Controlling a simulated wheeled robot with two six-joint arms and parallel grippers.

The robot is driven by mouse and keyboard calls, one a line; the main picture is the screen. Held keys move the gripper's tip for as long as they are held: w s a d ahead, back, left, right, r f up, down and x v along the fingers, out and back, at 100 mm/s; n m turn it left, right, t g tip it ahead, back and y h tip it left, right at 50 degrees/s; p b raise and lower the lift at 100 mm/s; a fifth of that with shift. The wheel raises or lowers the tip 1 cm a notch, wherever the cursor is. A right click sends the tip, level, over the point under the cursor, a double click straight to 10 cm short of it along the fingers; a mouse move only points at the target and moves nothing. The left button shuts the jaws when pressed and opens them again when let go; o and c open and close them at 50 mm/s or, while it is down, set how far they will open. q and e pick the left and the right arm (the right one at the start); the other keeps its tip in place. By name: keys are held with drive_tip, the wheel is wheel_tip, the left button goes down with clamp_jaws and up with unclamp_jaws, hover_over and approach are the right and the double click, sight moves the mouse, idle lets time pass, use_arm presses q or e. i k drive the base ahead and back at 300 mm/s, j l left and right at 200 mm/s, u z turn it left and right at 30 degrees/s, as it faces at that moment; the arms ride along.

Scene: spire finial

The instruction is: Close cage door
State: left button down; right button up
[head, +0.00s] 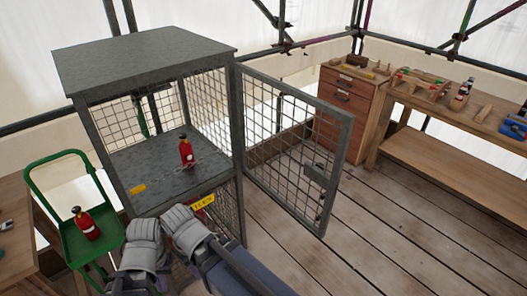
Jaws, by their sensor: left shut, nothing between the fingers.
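The cage (140,60) is a grey metal cabinet with wire mesh sides and a solid top. Its mesh door (290,140) stands wide open, swung out to the right from the cage's right front post. A latch plate (320,177) is on the door's free edge. Inside, a red bottle-like canister (186,152) stands on the shelf. My left gripper (146,232) is shut and empty, low in front of the cage and away from the door. My right arm's grey end (187,228) is beside it; its fingers cannot be made out.
A green cart (80,240) with another red canister (86,224) stands left of the cage. A wooden drawer cabinet (342,110) and a workbench (450,160) with tools stand at the back right. The plank floor (400,230) right of the door is clear.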

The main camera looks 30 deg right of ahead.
sight(330, 183)
drive_tip(key=l+u, duration=0.15)
drive_tip(key=l, duration=0.25)
drive_tip(key=k+l+u, duration=0.15)
drive_tip(key=l, duration=0.25)
drive_tip(key=l+u, duration=0.15)
drive_tip(key=l, duration=0.25)
drive_tip(key=k+l+u, duration=0.15)
drive_tip(key=l, duration=0.2)
drive_tip(key=k+l+u, duration=0.15)
drive_tip(key=l, duration=0.25)
drive_tip(key=k+l+u, duration=0.1)
drive_tip(key=l, duration=0.25)
drive_tip(key=k+l, duration=0.15)
drive_tip(key=l, duration=0.2)
drive_tip(key=k+l, duration=0.15)
drive_tip(key=l, duration=0.2)
drive_tip(key=k+l, duration=0.15)
drive_tip(key=l, duration=0.2)
drive_tip(key=k+l, duration=0.15)
drive_tip(key=l, duration=0.2)
